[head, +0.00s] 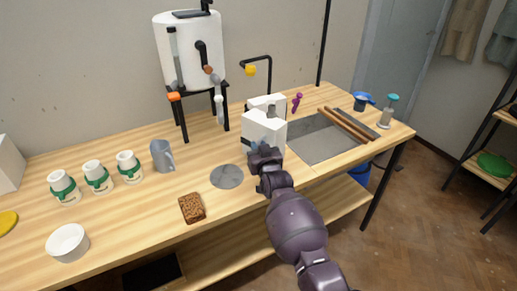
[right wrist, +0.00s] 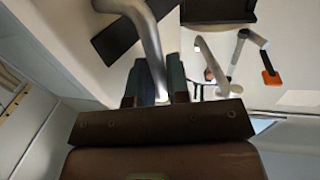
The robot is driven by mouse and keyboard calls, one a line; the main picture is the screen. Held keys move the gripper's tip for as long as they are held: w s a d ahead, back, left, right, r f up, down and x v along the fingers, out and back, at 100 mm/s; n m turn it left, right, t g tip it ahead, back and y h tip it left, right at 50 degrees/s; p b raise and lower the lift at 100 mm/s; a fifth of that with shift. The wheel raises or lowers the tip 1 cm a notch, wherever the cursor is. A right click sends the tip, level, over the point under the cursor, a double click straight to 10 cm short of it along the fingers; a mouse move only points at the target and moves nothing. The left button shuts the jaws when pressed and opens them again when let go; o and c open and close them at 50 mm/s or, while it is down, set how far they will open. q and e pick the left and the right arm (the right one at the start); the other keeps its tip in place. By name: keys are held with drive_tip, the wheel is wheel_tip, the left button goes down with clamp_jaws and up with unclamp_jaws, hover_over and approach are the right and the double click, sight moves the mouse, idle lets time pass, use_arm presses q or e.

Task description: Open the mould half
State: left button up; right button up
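The mould shows in the head view as white blocks: a nearer half (head: 264,127) at the table's middle, and a farther white piece (head: 266,101) just behind it. My right gripper (head: 262,154) is at the front face of the nearer half. The right wrist view shows its two dark fingers (right wrist: 158,88) on either side of a grey curved bar (right wrist: 150,38), with little gap visible. Whether the fingers press on the bar is unclear. The contact with the mould is partly hidden in the head view by the gripper. My left gripper is not in view.
A grey disc (head: 227,176) and a brown sponge-like block (head: 192,208) lie left of my right arm. A grey mug (head: 162,156) stands farther left. A white tank (head: 190,50) on a black stand is behind. A sunken grey tray (head: 315,140) with wooden bars is to the right.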

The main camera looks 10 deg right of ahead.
drive_tip(key=o, duration=0.3)
drive_tip(key=shift+r, duration=0.35)
drive_tip(key=shift+f, duration=0.1)
drive_tip(key=s, duration=0.3)
drive_tip(key=s+d+p, duration=0.1)
drive_tip(key=s, duration=0.6)
drive_tip(key=shift+s+d+f+p, duration=0.1)
drive_tip(key=shift+s+d+p, duration=0.2)
drive_tip(key=shift+s+d, duration=0.05)
